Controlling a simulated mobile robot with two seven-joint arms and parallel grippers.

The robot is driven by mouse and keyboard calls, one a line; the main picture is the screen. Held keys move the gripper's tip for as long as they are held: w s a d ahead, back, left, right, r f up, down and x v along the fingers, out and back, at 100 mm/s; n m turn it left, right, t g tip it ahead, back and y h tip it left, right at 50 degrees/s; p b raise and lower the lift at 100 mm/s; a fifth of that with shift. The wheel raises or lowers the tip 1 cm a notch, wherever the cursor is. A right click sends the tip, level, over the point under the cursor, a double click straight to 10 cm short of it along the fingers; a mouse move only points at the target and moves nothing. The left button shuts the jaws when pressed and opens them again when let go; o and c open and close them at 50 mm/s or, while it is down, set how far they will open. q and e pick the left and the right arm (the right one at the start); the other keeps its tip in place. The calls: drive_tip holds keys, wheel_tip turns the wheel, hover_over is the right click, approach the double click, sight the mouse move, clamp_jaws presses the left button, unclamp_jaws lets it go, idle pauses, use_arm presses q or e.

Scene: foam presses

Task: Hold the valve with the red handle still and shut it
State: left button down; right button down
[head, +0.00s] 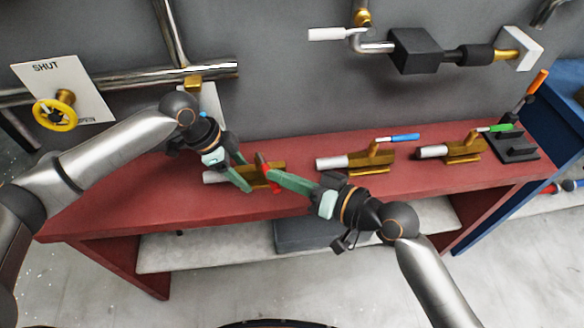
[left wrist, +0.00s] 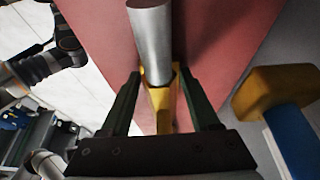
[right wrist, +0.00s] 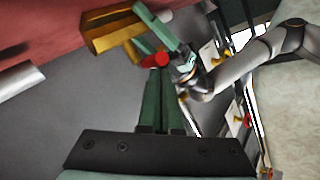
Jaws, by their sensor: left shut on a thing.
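The valve with the red handle is the leftmost on the red bench. Its brass body (head: 277,166) and pale pipe end show in the head view. My left gripper (head: 246,174) is shut on this valve; in the left wrist view its fingers stand either side of the brass body (left wrist: 160,100), below the silver pipe (left wrist: 150,35). My right gripper (head: 268,172) looks shut, its fingers close together with tips at the red handle (head: 263,163). The red handle also shows at those tips in the right wrist view (right wrist: 158,61). Whether they touch is unclear; the fingers partly hide the handle.
To the right on the red bench (head: 120,205) stand a valve with a blue handle (head: 404,137), one with a green handle (head: 498,128) and a black block (head: 516,150) with an orange handle. A wall panel (head: 85,90) marked SHUT carries a yellow wheel (head: 55,112).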

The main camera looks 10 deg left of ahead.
use_arm(q)
drive_tip(key=shift+d, duration=0.1)
use_arm(e)
drive_tip(key=shift+s+a, duration=0.45)
drive_tip(key=shift+a, duration=0.2)
drive_tip(key=shift+s+a, duration=0.45)
drive_tip(key=shift+a, duration=0.15)
use_arm(q)
drive_tip(key=shift+d, duration=0.15)
use_arm(e)
drive_tip(key=shift+a+f, duration=0.1)
use_arm(q)
drive_tip(key=shift+a, duration=0.25)
use_arm(e)
drive_tip(key=s+d+r, duration=0.5)
drive_tip(key=s+d, duration=0.1)
drive_tip(key=s, duration=0.2)
drive_tip(key=shift+d+r, duration=0.25)
drive_tip(key=shift+r, duration=0.1)
use_arm(q)
drive_tip(key=shift+c, duration=0.2)
unclamp_jaws()
use_arm(e)
drive_tip(key=shift+s, duration=0.1)
